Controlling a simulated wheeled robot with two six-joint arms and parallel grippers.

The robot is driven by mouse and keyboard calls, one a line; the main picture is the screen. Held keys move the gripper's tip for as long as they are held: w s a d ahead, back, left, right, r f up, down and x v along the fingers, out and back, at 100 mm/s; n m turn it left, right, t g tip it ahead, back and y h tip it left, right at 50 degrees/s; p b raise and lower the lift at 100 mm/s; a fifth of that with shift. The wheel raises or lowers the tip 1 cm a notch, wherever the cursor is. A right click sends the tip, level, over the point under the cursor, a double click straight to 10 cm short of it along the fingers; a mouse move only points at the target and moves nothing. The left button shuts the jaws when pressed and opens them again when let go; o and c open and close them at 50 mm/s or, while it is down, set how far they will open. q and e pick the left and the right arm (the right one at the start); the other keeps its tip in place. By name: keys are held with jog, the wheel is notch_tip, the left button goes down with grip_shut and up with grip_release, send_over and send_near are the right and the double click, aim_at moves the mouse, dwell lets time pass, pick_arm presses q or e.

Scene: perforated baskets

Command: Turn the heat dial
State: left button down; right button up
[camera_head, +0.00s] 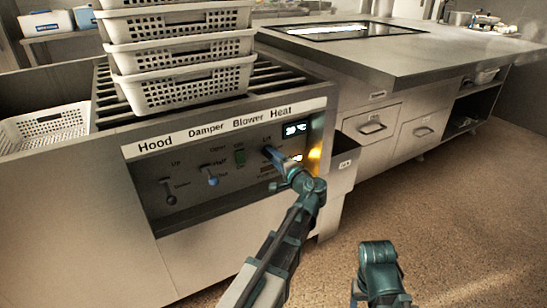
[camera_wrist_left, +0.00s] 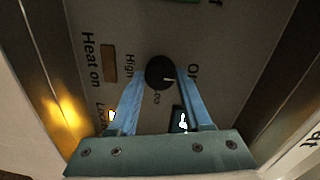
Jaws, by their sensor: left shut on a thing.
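The heat dial (camera_wrist_left: 160,72) is a round black knob with a white mark on the control panel. My left gripper (camera_wrist_left: 162,76) has its two blue fingers on either side of the dial and is shut on it. In the head view my left gripper (camera_head: 271,153) reaches the panel under the "Heat" label and hides the dial. A small lit display (camera_head: 296,129) sits just above it. My right arm (camera_head: 379,258) shows at the bottom.
The panel also has a hood lever (camera_head: 169,192), a damper lever (camera_head: 210,175) and a green blower switch (camera_head: 239,156). Stacked white perforated baskets (camera_head: 185,88) stand on the slatted top. A counter with drawers (camera_head: 373,124) is to the right. The floor at right is clear.

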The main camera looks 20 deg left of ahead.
pick_arm(q)
jog(key=shift+s+f, duration=0.1)
dwell(0.4)
jog(key=shift+c, duration=1.7)
grip_release()
jog(key=f+v, duration=0.1)
jog(key=v, duration=1.2)
jog(key=shift+s+d+r+p, duration=0.3)
jog(key=shift+r+p, duration=0.1)
jog(key=shift+r, duration=0.15)
